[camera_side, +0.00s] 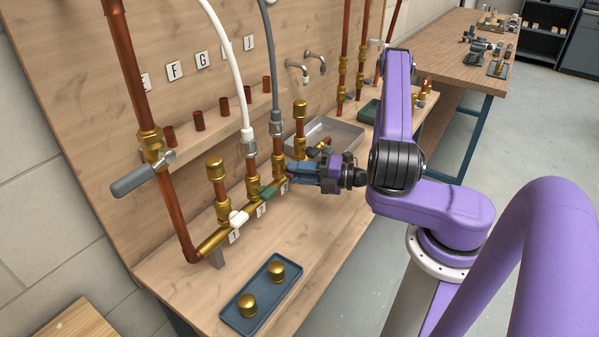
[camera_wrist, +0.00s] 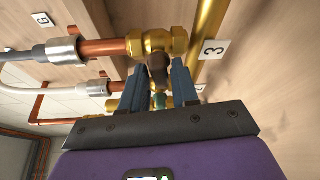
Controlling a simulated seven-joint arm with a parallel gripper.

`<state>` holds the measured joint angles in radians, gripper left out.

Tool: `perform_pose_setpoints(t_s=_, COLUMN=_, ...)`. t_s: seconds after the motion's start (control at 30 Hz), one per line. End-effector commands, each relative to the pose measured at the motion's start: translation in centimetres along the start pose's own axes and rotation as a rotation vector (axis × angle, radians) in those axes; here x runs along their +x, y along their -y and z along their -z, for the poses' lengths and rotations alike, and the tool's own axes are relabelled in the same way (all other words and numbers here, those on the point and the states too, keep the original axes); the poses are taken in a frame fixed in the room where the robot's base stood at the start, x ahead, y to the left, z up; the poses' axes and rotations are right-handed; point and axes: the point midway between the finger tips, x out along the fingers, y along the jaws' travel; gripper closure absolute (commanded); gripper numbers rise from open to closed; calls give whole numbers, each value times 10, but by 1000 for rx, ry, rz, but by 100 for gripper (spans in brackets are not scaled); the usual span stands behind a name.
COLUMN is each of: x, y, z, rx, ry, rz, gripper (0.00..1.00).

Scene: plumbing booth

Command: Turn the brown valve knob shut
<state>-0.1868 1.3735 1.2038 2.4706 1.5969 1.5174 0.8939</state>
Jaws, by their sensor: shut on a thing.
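The brown valve knob (camera_wrist: 157,66) shows in the wrist view on a brass valve (camera_wrist: 172,41) beside the label 3 (camera_wrist: 214,48). My gripper (camera_wrist: 158,82) has one blue finger on each side of the knob and is shut on it. In the side view my gripper (camera_side: 289,171) reaches in from the right to the third valve of the brass manifold. There the fingers hide the brown knob. How far the knob is turned is hard to tell.
A green knob (camera_side: 266,194) and a white knob (camera_side: 238,218) sit on the neighbouring valves. Capped brass stubs (camera_side: 217,180) and hoses (camera_side: 243,95) rise close by. A blue tray (camera_side: 243,313) with two brass caps lies in front. A grey sink (camera_side: 345,132) is behind.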

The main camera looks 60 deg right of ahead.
Motion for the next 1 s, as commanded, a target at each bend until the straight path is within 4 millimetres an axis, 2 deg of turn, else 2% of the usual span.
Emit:
perform_pose_setpoints(t_s=0.3, x=0, y=1, z=0, rx=130, ry=2, rz=-53, gripper=100)
perform_pose_setpoints(t_s=0.87, x=0, y=1, z=0, rx=159, ry=3, rz=-66, gripper=100)
perform_pose_setpoints(t_s=0.9, x=0, y=1, z=0, rx=159, ry=3, rz=-66, gripper=61)
perform_pose_setpoints(t_s=0.93, x=0, y=1, z=0, rx=159, ry=3, rz=-66, gripper=56)
perform_pose_setpoints(t_s=1.0, x=0, y=1, z=0, rx=159, ry=2, rz=-65, gripper=56)
